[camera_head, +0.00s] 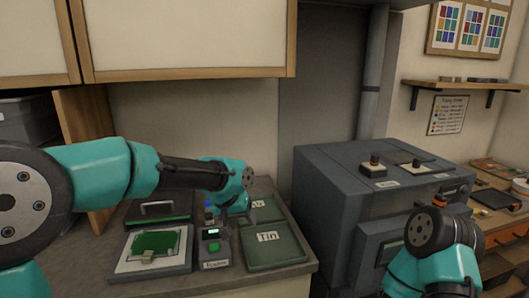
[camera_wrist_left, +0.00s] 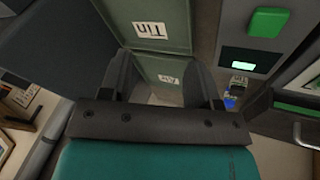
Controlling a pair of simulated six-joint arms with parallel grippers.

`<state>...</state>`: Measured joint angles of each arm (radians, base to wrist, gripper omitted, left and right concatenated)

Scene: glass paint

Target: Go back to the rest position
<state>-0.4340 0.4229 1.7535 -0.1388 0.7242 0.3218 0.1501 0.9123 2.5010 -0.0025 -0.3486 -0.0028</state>
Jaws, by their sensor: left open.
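My left arm reaches in from the left over the bench. My left gripper (camera_head: 236,212) is above the bench, near the small grey device and the green trays. In the left wrist view my left gripper (camera_wrist_left: 160,80) has its two fingers apart with nothing between them. The green tray labelled "Tin" (camera_head: 276,255) and the green tray behind it with a hard-to-read label (camera_head: 270,216) lie below and show beyond the fingers. My right arm is at the lower right in the head view; its gripper does not show.
The grey device (camera_head: 218,262) has a lit display and a green button. A board with a green panel (camera_head: 150,268) lies left of it, with a handled green-edged item (camera_head: 157,208) behind. A large grey machine (camera_head: 335,190) stands to the right. Wall cabinets (camera_head: 190,35) hang above.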

